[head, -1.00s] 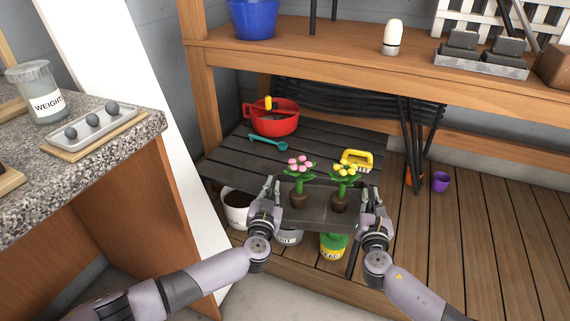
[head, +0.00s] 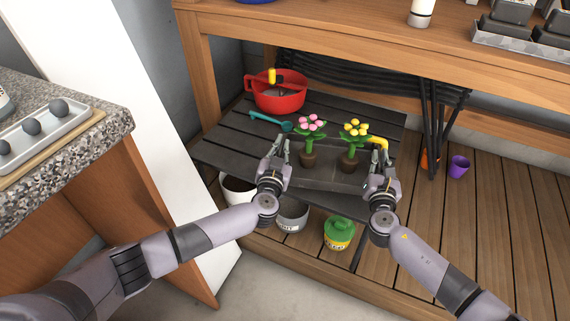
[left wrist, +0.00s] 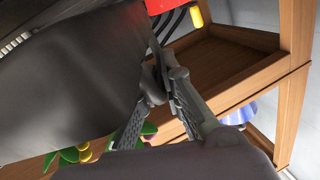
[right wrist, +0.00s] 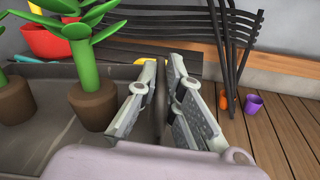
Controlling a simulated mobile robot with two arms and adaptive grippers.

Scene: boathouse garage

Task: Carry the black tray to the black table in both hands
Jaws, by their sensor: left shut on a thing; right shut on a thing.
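The black tray (head: 329,177) is held level between my two grippers, over the front part of the black slatted table (head: 222,148). I cannot tell whether it touches the table top. A pink-flowered plant (head: 309,158) and a yellow-flowered plant (head: 350,160) stand upright in brown pots on it. My left gripper (head: 275,155) is shut on the tray's left edge. My right gripper (head: 381,165) is shut on its right edge; the right wrist view shows the tray's wall (right wrist: 159,100) between the fingers (right wrist: 160,95). In the left wrist view the dark tray (left wrist: 75,75) fills the left side.
On the table, a red pot (head: 277,97) and a teal trowel (head: 268,121) lie behind the tray, with a yellow-handled tool (head: 380,143) at the right. A wooden bench (head: 330,42) overhangs behind.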

